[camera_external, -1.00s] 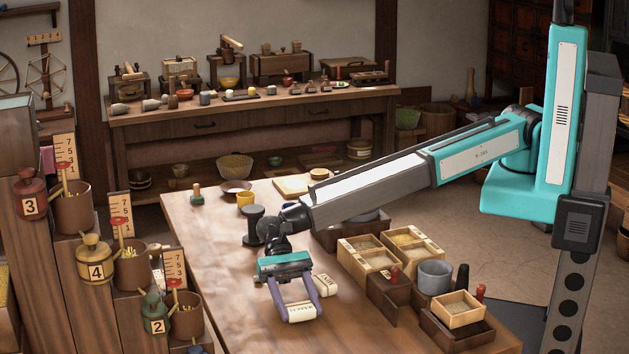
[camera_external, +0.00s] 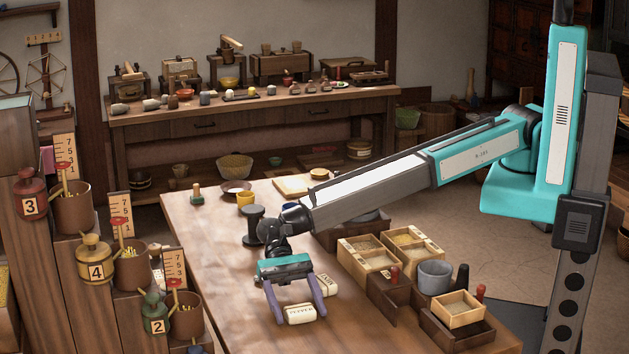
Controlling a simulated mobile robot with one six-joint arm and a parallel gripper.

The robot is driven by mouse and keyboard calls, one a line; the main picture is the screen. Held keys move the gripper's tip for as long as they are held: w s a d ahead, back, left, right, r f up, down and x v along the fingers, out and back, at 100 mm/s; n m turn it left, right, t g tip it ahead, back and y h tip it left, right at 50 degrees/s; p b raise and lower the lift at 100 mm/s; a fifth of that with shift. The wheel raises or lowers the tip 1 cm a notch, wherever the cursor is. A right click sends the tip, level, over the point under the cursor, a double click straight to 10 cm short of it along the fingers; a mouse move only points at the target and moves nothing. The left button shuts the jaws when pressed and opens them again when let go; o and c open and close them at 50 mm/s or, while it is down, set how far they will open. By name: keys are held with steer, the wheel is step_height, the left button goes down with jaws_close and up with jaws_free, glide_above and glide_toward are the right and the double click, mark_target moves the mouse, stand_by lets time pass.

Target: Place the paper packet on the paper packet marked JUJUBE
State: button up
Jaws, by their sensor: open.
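A pale paper packet with dark lettering that looks like PEPPER (camera_external: 300,314) lies near the front of the long wooden table. My gripper (camera_external: 299,318) reaches down over it, open, with one purple finger at each end of the packet. I cannot tell whether the fingers touch it. Nor can I tell whether anything lies under it. A second pale packet (camera_external: 327,285) lies just behind and to the right, partly hidden by the right finger. Its lettering is too small to read, so I cannot confirm JUJUBE.
Wooden boxes of grain (camera_external: 370,256), a grey cup (camera_external: 434,277) and a dark tray (camera_external: 456,332) stand to the right. A dark spool-shaped stand (camera_external: 254,226) and yellow cup (camera_external: 245,199) are behind. The table's left part (camera_external: 215,262) is bare. Stepped shelves with numbered jars stand left.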

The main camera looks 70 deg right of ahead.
mark_target(298, 305)
steer(key=shift+f+b, duration=0.1)
steer(key=shift+b, duration=0.35)
steer(key=shift+b+v, duration=0.3)
steer(key=shift+v, duration=2.25)
steer(key=shift+o, duration=0.6)
steer(key=shift+s+a+p, duration=0.15)
steer(key=shift+p, duration=0.35)
steer(key=shift+s, duration=0.1)
steer(key=shift+p+x, duration=0.45)
steer(key=shift+x, duration=2)
steer(key=shift+c, duration=0.6)
steer(key=c, duration=1.1)
